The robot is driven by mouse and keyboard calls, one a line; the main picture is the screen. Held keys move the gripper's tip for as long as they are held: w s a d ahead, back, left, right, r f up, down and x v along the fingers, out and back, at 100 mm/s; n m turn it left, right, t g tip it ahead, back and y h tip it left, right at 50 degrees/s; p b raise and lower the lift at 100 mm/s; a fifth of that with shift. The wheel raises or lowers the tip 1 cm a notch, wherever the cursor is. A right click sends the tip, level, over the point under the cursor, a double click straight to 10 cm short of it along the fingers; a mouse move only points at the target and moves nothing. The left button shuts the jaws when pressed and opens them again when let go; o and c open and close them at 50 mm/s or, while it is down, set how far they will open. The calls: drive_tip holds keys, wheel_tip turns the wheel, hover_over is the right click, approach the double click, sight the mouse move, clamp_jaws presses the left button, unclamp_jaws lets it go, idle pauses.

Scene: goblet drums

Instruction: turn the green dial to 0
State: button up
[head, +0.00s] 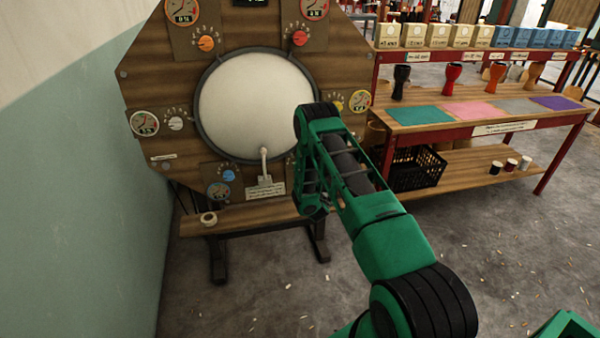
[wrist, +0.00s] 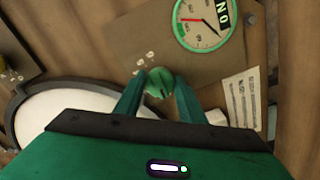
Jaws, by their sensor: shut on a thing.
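The green dial (wrist: 160,83) is a small round knob on a wooden-brown plate in the wrist view. My gripper (wrist: 156,90) is shut on it, with one green finger on each side. Pale scale marks show at the upper left of the dial, too small to read surely; the lower side is hidden by my gripper. A round gauge (wrist: 206,20) with a green rim, a dark needle and a red mark sits above the dial, beside a dark label reading "NO" as seen. In the head view my arm hides the green dial and my gripper's fingertips.
The wooden panel (head: 150,85) carries a large white drum skin (head: 255,100) and other dials: orange (head: 206,43), red (head: 299,38), white (head: 176,123) and blue (head: 228,175). A lever (head: 264,160) stands below the skin. A workbench (head: 480,115) with goblet drums stands right.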

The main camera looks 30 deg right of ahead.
drive_tip(key=shift+w+a+n, duration=0.1)
drive_tip(key=shift+a+n, duration=0.15)
drive_tip(key=shift+n, duration=0.05)
drive_tip(key=o, duration=0.9)
drive_tip(key=shift+c, duration=0.2)
drive_tip(key=shift+o, duration=0.8)
drive_tip(key=shift+d, duration=0.1)
drive_tip(key=v, duration=1)
drive_tip(key=shift+s, duration=0.4)
